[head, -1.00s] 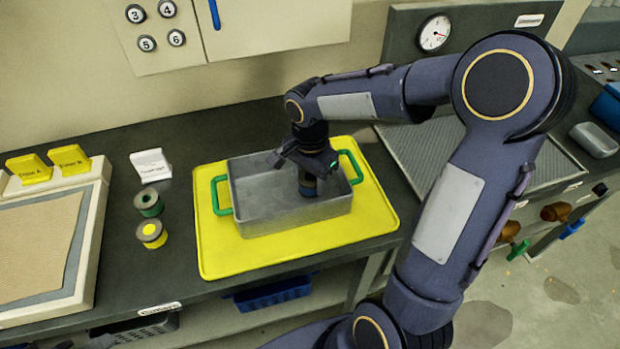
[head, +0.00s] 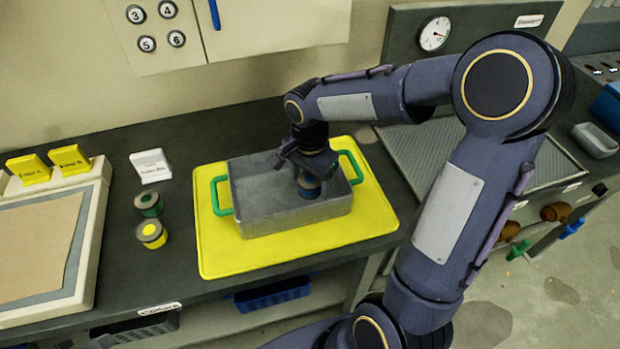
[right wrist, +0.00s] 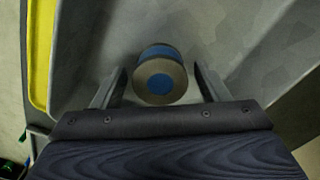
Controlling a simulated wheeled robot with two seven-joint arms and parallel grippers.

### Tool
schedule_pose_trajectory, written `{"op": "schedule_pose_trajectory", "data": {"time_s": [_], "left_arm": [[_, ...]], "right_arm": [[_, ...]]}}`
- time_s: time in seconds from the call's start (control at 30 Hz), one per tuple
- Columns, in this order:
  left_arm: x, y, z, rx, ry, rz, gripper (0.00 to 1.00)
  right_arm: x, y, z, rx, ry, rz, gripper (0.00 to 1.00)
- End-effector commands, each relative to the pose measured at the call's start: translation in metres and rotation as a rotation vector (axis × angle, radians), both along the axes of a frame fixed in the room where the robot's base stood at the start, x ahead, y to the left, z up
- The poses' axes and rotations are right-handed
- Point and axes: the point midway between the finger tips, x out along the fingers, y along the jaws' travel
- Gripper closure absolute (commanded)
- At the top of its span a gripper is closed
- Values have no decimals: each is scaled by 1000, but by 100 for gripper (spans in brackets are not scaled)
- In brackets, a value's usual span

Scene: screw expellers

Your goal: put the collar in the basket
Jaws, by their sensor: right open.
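The collar (head: 309,188) is a short metal cylinder with a blue band, inside the right part of the grey basket (head: 262,222). The basket has green handles. In the right wrist view the collar (right wrist: 160,80) shows its round end with a blue centre. My right gripper (head: 308,172) is over the basket, pointing down. Its open fingers (right wrist: 161,85) stand on either side of the collar, with gaps on both sides. Whether the collar rests flat on the basket floor is hard to tell. My left gripper is not in view.
The basket stands on a yellow mat (head: 225,260). A framed board (head: 35,250) lies further left, a ribbed tray (head: 420,155) to the right.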

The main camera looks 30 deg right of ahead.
Motion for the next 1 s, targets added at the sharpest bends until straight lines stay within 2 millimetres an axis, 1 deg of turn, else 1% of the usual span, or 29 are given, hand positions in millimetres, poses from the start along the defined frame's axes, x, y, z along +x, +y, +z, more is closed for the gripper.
{"op": "schedule_pose_trajectory", "data": {"time_s": [0.17,0.3,0.4,0.53,0.7,0.77,0.87,1.0], "left_arm": [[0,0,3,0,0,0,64],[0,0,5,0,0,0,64],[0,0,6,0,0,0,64],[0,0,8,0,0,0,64],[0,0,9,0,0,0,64],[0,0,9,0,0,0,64],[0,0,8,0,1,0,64],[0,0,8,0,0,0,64]], "right_arm": [[1,0,33,0,-8,0,32],[1,0,65,0,-8,-1,32],[1,0,85,0,-6,0,32],[1,0,105,0,-5,0,32],[-3,0,118,4,-9,16,32],[-12,0,121,19,-27,58,32],[-41,1,124,57,-92,208,32],[-95,10,118,107,-255,508,32]]}}
